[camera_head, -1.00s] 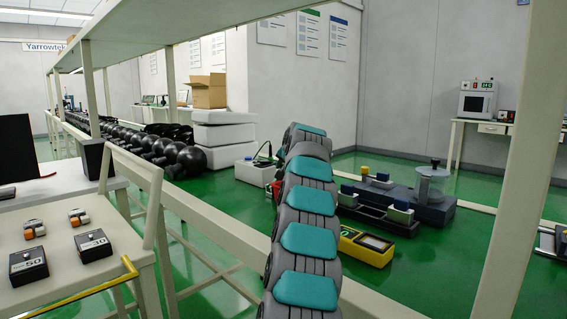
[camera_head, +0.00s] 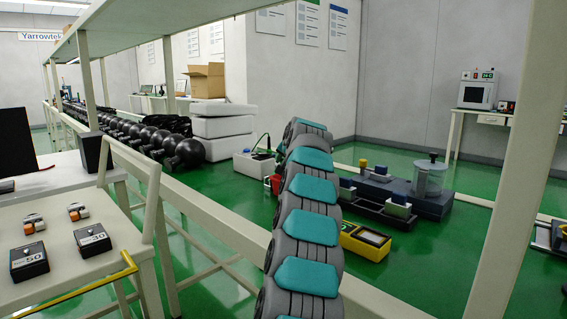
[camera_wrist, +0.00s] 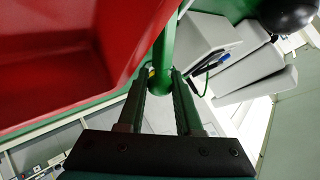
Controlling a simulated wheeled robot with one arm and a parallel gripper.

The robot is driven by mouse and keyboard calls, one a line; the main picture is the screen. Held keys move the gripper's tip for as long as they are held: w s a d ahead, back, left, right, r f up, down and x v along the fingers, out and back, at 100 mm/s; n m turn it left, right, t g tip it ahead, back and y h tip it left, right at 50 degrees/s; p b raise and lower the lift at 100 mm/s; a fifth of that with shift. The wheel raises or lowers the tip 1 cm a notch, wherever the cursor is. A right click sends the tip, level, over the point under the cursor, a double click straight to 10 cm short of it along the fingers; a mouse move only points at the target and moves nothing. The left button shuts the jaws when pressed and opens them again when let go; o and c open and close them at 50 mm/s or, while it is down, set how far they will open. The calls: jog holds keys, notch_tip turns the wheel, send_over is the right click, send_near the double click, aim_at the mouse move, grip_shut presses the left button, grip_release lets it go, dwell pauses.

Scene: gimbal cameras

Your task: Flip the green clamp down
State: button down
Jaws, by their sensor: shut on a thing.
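In the wrist view, the green clamp (camera_wrist: 166,50) shows as a green bar with a rounded end, beside a large red part (camera_wrist: 60,55) that fills the upper left. My gripper (camera_wrist: 162,82) has its two fingers on either side of the bar's rounded end, shut on it. In the head view, my segmented grey and teal arm reaches away and hides my gripper and the clamp. A small red piece (camera_head: 273,184) shows just left of the arm's far part.
A white box (camera_head: 252,167) with a green cable stands behind the arm. A pale rail and posts frame the view. A cart (camera_head: 75,262) is at left.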

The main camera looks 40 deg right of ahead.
jog(key=shift+d+f, duration=0.1)
jog(key=shift+f, duration=0.1)
jog(key=c, duration=0.6)
grip_release()
jog(key=shift+a+r+b, duration=0.25)
jog(key=shift+b, duration=0.35)
